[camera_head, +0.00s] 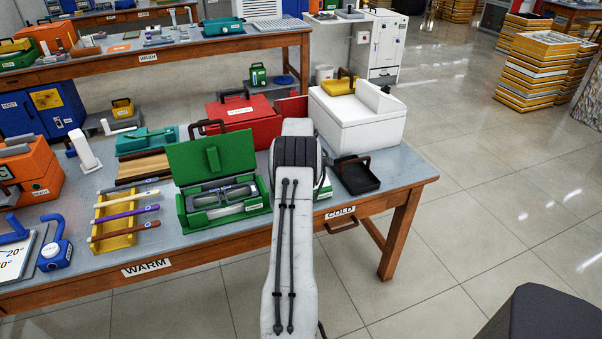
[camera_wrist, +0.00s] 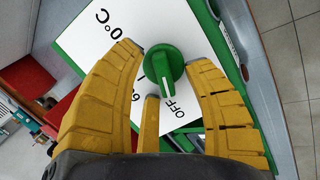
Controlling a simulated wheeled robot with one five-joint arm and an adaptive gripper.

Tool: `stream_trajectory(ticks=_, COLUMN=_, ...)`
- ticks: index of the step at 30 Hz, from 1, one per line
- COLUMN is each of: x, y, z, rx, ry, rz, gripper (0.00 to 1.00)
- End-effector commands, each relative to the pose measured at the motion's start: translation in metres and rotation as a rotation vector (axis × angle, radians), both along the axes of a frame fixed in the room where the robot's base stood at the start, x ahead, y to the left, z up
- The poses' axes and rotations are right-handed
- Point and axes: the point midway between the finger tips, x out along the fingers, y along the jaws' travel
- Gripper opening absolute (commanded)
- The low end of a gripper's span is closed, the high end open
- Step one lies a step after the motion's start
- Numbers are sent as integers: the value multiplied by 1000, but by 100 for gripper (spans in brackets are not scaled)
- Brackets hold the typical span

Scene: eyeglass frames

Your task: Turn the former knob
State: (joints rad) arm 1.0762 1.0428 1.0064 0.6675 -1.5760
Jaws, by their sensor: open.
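The green knob (camera_wrist: 164,68) shows in the wrist view, with a white line on its grip. It sits on a white panel (camera_wrist: 90,38) with black print; "OFF" and part of a "0°C" mark can be read. My gripper (camera_wrist: 176,62) is open, with a yellow finger on each side of the knob and a third shorter yellow part below it. I cannot tell whether the fingers touch the knob. In the head view my arm hides the knob and my gripper. A sliver of a green and white device (camera_head: 322,187) shows just right of my arm.
An open green case (camera_head: 222,196) stands left of my arm on the workbench (camera_head: 408,172). A black tray (camera_head: 357,175) and a white box with a yellow-handled lid (camera_head: 357,117) are to the right. A red box (camera_head: 240,121) is behind.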

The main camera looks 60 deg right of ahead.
Motion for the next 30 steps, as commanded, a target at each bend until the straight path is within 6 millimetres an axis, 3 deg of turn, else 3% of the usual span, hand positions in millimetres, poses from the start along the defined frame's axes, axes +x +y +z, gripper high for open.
stream_trajectory(ticks=4, x=0, y=0, z=0, rx=0, ry=0, rz=0, gripper=49)
stream_trajectory(ticks=21, x=0, y=0, z=0, rx=0, ry=0, rz=0, gripper=0)
stream_trajectory(ticks=30, x=0, y=-1, z=-3, rx=16, ry=-15, rz=-46, gripper=0)
